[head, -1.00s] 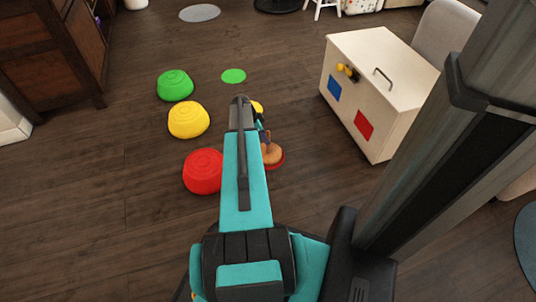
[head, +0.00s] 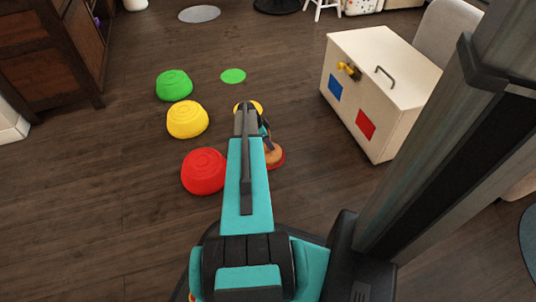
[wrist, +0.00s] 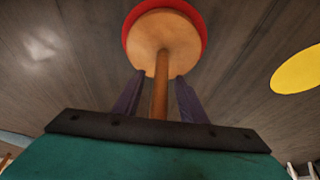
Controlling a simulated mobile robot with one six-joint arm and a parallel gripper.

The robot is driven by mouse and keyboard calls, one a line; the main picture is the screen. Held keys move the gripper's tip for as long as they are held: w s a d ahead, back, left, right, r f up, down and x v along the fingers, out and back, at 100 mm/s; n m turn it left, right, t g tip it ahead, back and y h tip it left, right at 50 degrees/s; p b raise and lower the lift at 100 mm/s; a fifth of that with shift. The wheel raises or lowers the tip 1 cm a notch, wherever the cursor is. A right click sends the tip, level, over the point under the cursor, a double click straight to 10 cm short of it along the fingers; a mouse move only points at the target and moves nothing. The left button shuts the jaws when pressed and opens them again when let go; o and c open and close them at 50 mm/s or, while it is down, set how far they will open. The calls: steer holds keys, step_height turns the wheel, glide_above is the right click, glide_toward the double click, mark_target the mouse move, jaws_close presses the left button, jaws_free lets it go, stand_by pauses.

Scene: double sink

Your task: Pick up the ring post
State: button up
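The ring post has a round wooden base (head: 272,156) on a red floor disc (head: 280,165), just right of my forearm in the head view; my arm hides part of it. In the wrist view, its slim brown post (wrist: 160,85) rises from the base (wrist: 163,35) on the red disc (wrist: 203,22). My gripper (wrist: 158,84) has its two dark fingers apart, one on each side of the post. A visible gap lies between each finger and the post, so it is around the post but not shut on it.
Red (head: 205,171), yellow (head: 187,120) and green (head: 174,85) domes stand left of my arm. A yellow disc (wrist: 298,70) and a green disc (head: 233,76) lie flat on the floor. A cream box (head: 370,85) stands to the right. Floor between is clear.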

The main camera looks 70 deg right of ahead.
jaws_close()
stand_by(1.4)
